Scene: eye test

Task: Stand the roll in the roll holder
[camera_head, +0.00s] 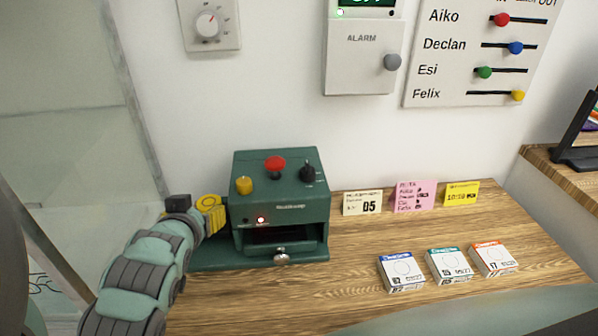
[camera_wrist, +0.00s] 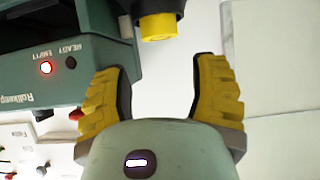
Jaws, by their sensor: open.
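A green machine (camera_head: 281,205) stands on the desk. It carries a yellow button, a red button and a black knob on top. Its front has a dark opening and a silver knob (camera_head: 282,258). The machine shows upside down in the wrist view (camera_wrist: 40,82), with a red lamp lit at EMPTY. My gripper (camera_head: 213,213) is open beside the machine's left side. Between and beyond its fingers in the wrist view is a short yellow cylinder (camera_wrist: 158,27) with a dark collar; I cannot tell what it is. I cannot make out a roll or roll holder for certain.
Three small boxes, blue (camera_head: 400,272), green (camera_head: 449,265) and orange (camera_head: 493,259), lie at the right front. Notes (camera_head: 414,197) stand along the wall. A glass panel (camera_head: 65,100) is at the left. The desk right of the machine has free room.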

